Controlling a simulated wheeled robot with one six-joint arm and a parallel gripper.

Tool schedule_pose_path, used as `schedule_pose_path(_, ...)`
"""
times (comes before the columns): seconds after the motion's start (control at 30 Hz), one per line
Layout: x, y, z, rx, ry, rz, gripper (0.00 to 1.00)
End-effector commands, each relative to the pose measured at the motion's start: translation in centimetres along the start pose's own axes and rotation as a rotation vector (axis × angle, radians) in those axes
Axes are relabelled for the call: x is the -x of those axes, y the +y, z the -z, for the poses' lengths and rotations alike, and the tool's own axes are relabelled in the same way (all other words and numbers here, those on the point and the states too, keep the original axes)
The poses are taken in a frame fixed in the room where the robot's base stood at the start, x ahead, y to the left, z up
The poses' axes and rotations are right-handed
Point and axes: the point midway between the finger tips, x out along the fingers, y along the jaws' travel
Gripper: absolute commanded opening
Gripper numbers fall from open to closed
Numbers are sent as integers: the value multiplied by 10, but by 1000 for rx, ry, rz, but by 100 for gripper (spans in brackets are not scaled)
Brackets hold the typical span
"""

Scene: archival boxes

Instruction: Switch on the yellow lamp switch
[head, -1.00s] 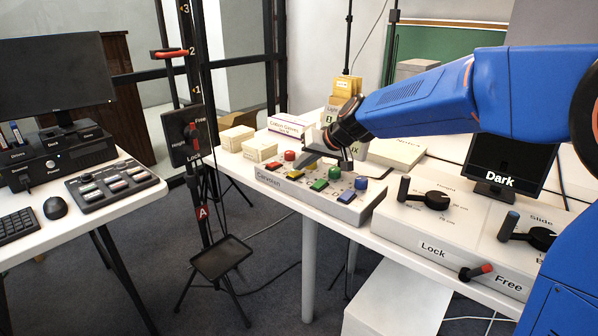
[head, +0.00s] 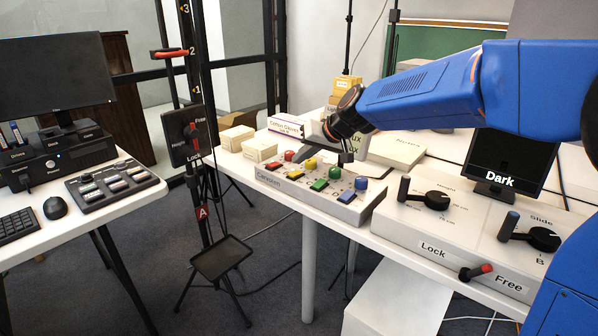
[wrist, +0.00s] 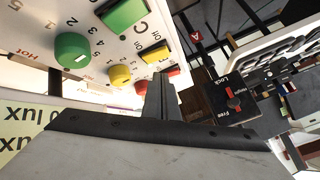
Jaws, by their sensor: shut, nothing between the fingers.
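The yellow switch (head: 297,177) is a flat rocker on a sloped white control box (head: 277,184), between the red switch (head: 272,169) and the green switch. In the wrist view the yellow switch (wrist: 155,52) has "On" printed beside it. I cannot tell which way it is tipped. A round yellow knob (head: 310,164) sits behind it and also shows in the wrist view (wrist: 119,76). My gripper (head: 309,141) is shut and empty, raised above the back of the box. Its closed fingers (wrist: 160,85) appear below the switches in the wrist view, apart from the yellow switch.
Green and blue switches and knobs stand close to the right on the same box. A panel with black levers (head: 437,200) and a dark screen (head: 507,165) lie further right. Small white boxes (head: 259,151) stand to the left.

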Motion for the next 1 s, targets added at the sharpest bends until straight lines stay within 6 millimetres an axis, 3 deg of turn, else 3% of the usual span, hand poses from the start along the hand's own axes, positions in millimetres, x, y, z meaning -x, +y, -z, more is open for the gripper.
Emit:
schedule_pose_path(0.5, 28, -20, 20, 1, 0, 0, 0)
schedule_pose_path(1.0, 30, -22, 22, 0, 0, 0, 0)
